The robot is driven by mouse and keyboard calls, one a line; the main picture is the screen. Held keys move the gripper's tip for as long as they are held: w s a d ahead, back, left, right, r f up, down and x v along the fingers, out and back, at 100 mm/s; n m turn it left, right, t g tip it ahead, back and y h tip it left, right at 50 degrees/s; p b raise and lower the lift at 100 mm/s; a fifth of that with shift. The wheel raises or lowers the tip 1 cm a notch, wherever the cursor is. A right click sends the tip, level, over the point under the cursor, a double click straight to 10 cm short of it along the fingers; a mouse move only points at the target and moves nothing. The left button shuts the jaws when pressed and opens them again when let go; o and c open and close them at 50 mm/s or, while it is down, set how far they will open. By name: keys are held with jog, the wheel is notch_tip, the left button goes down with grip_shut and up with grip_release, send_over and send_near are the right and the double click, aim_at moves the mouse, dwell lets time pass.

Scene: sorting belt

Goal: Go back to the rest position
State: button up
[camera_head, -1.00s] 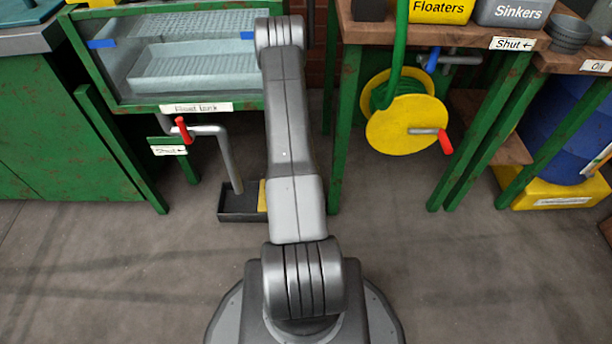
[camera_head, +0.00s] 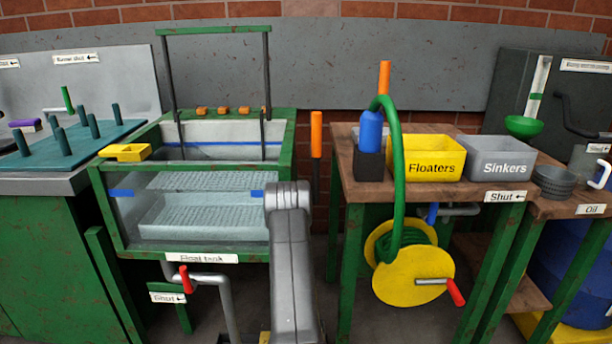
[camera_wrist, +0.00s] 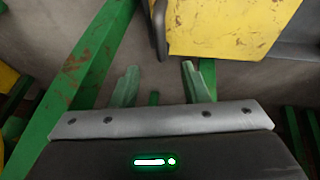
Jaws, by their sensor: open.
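My gripper (camera_wrist: 160,85) shows in the wrist view, with its two green fingers spread apart and nothing between them. A yellow, rust-stained surface (camera_wrist: 220,28) lies beyond the fingertips, apart from them, with grey floor around it. In the head view my arm rises at the bottom centre in front of the float tank's right edge, and my gripper is hidden there.
The float tank (camera_head: 107,230) stands left of centre, with a red-handled drain pipe (camera_head: 186,280) below. On the right, a wooden bench (camera_head: 385,196) bears the yellow Floaters bin (camera_head: 432,150) and grey Sinkers bin (camera_head: 500,150). A yellow hose reel (camera_head: 412,275) hangs under it.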

jog(key=b+x, duration=0.1)
jog(key=x, duration=0.3)
jog(key=b+x, duration=0.1)
jog(key=x, duration=0.3)
jog(key=a+b+x, duration=0.1)
jog(key=x, duration=0.3)
jog(key=shift+b, duration=0.4)
jog(key=shift+a, duration=0.25)
jog(key=shift+r, duration=0.1)
